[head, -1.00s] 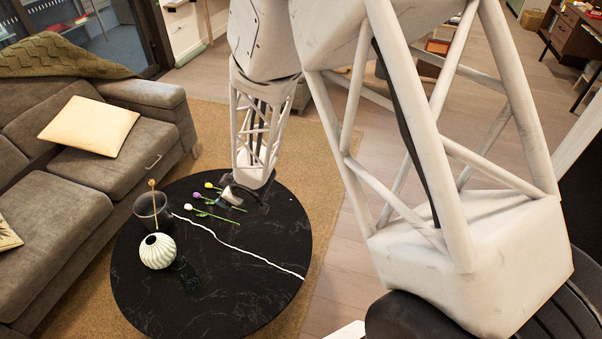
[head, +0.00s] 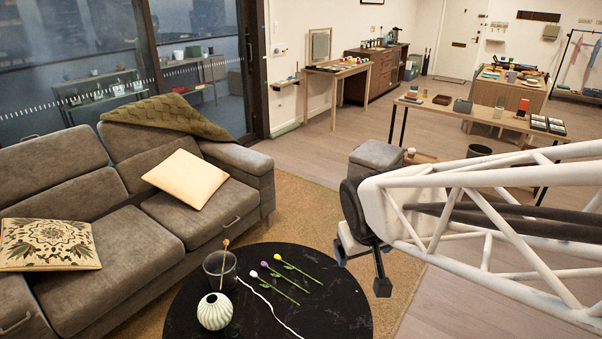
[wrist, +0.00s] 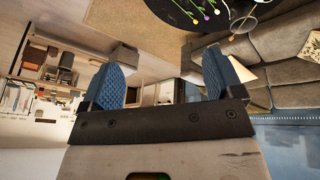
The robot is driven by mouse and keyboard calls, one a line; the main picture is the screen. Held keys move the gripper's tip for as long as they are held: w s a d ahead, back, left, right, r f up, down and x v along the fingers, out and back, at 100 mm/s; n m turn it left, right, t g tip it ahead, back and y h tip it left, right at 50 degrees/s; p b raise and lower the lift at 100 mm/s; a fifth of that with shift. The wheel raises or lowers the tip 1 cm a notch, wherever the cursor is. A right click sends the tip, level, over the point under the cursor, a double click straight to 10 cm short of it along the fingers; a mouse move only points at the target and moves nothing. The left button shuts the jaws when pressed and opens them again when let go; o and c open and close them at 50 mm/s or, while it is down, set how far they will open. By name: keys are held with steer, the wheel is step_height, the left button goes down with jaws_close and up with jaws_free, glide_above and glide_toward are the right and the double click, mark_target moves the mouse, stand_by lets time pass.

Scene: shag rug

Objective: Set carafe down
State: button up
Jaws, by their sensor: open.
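The black round coffee table (head: 335,310) shows at the bottom of the head view and upside down at the top of the wrist view (wrist: 165,8). A dark see-through pot (head: 229,281) with a wooden stick in it stands on it, beside a ribbed pale vase (head: 215,311). I cannot make out a carafe for certain; the table's near part is cut off. My gripper (head: 361,268) is raised right of the table, apart from everything on it. Its two blue pads (wrist: 162,80) are wide apart with nothing between them.
Three artificial flowers (head: 285,276) lie on the table right of the pot. A grey sofa (head: 130,245) with cushions stands to the left. A grey ottoman (head: 376,158) and a long wooden table (head: 480,113) stand behind my gripper.

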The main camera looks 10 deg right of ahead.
steer(key=s+a+r+m+g+y, duration=0.1)
steer(key=s+r, duration=0.3)
steer(key=s, duration=0.7)
steer(key=shift+r+m+g, duration=0.25)
steer(key=shift+m+g, duration=0.05)
